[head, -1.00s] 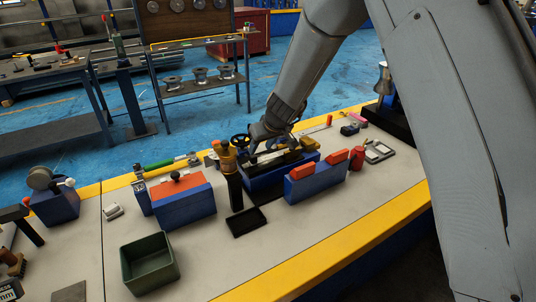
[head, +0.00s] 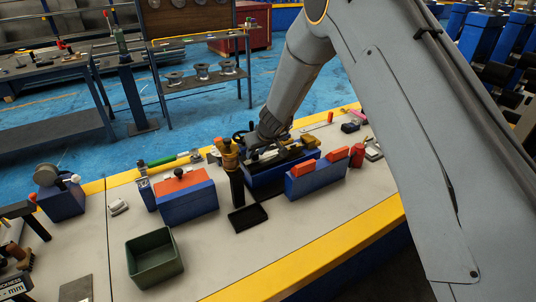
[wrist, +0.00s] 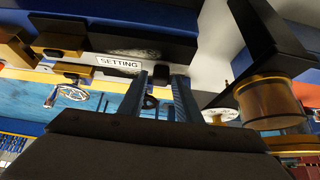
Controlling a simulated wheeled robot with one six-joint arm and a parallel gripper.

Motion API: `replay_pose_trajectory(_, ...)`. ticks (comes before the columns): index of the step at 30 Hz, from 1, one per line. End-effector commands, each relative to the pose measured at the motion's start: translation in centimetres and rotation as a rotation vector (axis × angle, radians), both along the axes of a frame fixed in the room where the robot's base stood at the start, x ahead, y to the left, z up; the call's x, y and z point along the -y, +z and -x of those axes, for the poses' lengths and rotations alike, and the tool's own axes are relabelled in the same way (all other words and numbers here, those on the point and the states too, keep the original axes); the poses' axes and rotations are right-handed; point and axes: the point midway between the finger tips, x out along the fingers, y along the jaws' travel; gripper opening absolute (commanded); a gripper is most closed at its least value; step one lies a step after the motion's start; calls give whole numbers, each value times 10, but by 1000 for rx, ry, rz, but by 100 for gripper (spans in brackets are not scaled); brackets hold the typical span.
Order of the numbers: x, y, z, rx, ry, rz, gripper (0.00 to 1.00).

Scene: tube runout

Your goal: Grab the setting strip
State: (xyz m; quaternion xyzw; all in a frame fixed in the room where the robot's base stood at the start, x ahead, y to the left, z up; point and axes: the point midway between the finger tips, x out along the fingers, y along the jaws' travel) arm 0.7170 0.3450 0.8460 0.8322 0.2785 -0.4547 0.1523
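The setting strip (wrist: 95,58) shows in the wrist view as a pale metal bar with a white "SETTING" label, set beside a dark bar and brass-coloured blocks. My gripper (wrist: 160,80) is close to it, with its two blue-grey fingers apart and the tips near the label's right end. A small dark knob-like piece shows between the fingers; I cannot tell whether they touch it. In the head view my gripper (head: 262,143) is low over the blue fixture (head: 282,174) on the bench. The fingertips and most of the strip are hidden there.
A brown-topped black post (head: 233,175) stands just left of the fixture. A blue block with red pads (head: 315,180) is in front, and an orange-topped blue box (head: 187,203) is to the left. A green tray (head: 155,258) stands nearer.

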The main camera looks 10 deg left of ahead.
Motion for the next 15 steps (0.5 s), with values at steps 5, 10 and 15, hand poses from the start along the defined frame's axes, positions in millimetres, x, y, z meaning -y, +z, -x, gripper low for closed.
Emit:
replay_pose_trajectory(5, 0, 0, 0, 0, 0, 0, 0)
replay_pose_trajectory(10, 0, 1, 0, 1, 0, -1, 0)
replay_pose_trajectory(15, 0, 2, 0, 1, 1, 0, 0)
